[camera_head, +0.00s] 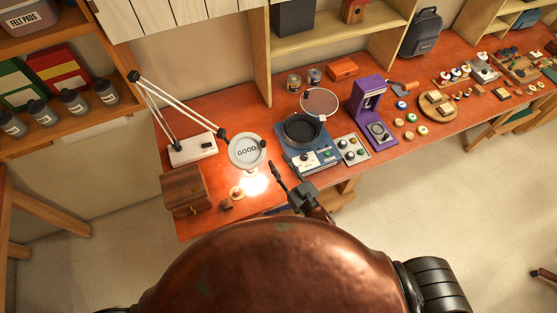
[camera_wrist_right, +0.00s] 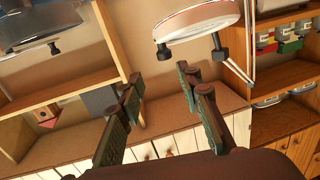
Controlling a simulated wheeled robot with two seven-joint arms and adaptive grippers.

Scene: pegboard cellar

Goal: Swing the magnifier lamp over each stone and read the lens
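The magnifier lamp has a white base (camera_head: 193,149) and a jointed arm at the bench's left end. Its round head (camera_head: 247,151) hangs over the bench front, and the lens reads "GOOD". A bright glow lies just below it, beside a small pale piece (camera_head: 237,192) on a wooden disc. A dark brown lump (camera_head: 226,205) sits left of that. My right gripper (camera_head: 287,184) is right of the lamp head, apart from it. In the wrist view its fingers (camera_wrist_right: 162,88) are spread with nothing between them, and the lamp head (camera_wrist_right: 197,24) is beyond. My left gripper is not seen.
A wooden chest (camera_head: 185,190) stands left of the lit spot. A blue device with a black ring (camera_head: 303,130) stands close right of the lamp head, beside a panel of round pieces (camera_head: 352,149) and a purple stand (camera_head: 367,104). Shelves rise at the left and back.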

